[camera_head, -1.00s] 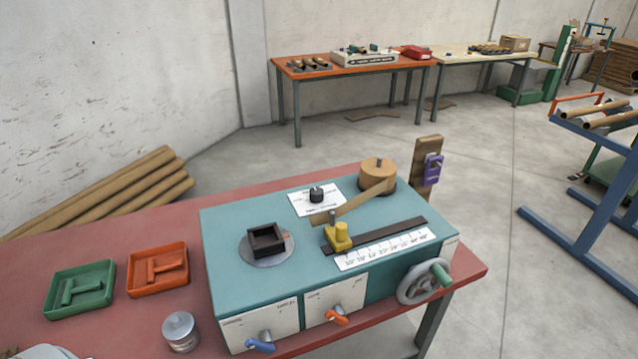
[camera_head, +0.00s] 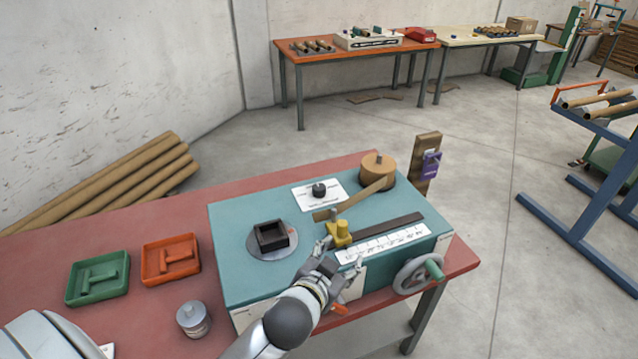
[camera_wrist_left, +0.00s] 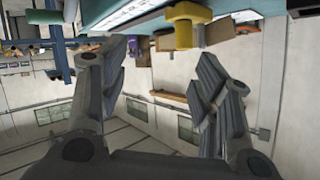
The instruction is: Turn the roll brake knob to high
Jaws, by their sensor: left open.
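A black round knob (camera_head: 319,190) sits on a white printed plate (camera_head: 333,204) at the back of the teal winder box; it looks like the roll brake knob. Its print is too small to read. My left gripper (camera_head: 341,256) is open and empty above the front of the box. It is nearer the camera than the knob, close to a yellow clamp piece (camera_head: 341,232). In the left wrist view its fingers (camera_wrist_left: 160,78) are spread, with the yellow piece (camera_wrist_left: 187,22) beyond them at the top. My right gripper is not in view.
A brown roll (camera_head: 377,172) with a paper strip stands right of the knob. A black square cup (camera_head: 269,236) is left of it. A grey handwheel (camera_head: 416,274) is at the box's right end. Green (camera_head: 72,295) and orange (camera_head: 150,274) trays lie left.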

